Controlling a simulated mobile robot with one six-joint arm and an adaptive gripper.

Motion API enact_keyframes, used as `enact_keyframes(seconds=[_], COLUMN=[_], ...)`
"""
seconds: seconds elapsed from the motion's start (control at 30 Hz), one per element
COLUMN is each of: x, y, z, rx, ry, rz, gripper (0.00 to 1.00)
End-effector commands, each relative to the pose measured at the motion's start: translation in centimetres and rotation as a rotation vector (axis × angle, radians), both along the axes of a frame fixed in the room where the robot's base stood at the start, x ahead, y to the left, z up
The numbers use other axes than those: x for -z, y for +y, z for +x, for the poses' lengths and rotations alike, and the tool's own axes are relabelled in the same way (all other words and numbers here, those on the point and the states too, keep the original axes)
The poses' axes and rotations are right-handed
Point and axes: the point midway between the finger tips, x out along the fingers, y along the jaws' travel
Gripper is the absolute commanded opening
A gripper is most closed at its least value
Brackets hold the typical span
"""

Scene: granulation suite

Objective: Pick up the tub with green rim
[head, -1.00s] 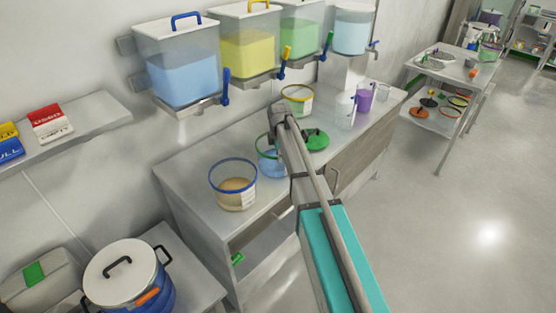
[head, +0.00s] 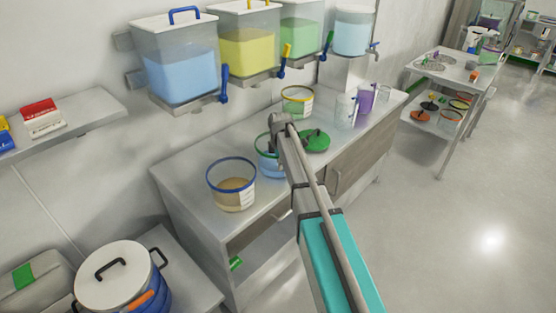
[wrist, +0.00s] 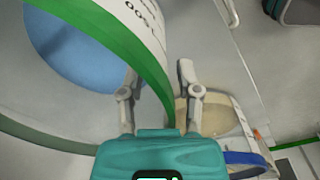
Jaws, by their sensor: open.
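The tub with the green rim (head: 265,163) stands on the steel counter beside the blue-rimmed tub, partly hidden by my arm; it holds something blue. In the wrist view its green rim (wrist: 110,48) and white label loom large and pass between the two fingers of my gripper (wrist: 156,78). My gripper is open, the left finger over the blue inside and the right finger outside the wall. I cannot tell whether either finger touches it.
The blue-rimmed tub (head: 231,186) with tan contents stands close on the left; it also shows in the wrist view (wrist: 245,158). A green lid (head: 316,141) lies to the right, with a purple cup (head: 366,98) beyond. Wall dispensers (head: 178,65) hang above. The counter's front right is clear.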

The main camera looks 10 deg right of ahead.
Motion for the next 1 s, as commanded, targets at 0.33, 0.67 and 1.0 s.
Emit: enact_keyframes(seconds=[0.33, 0.67, 1.0], x=[-0.01, -0.01, -0.02], y=[0.02, 0.03, 0.03], z=[0.00, 0.01, 0.02], rx=[0.000, 0.000, 0.000], ry=[0.000, 0.000, -0.001], rz=[0.000, 0.000, 0.000], gripper=[0.44, 0.00, 0.00])
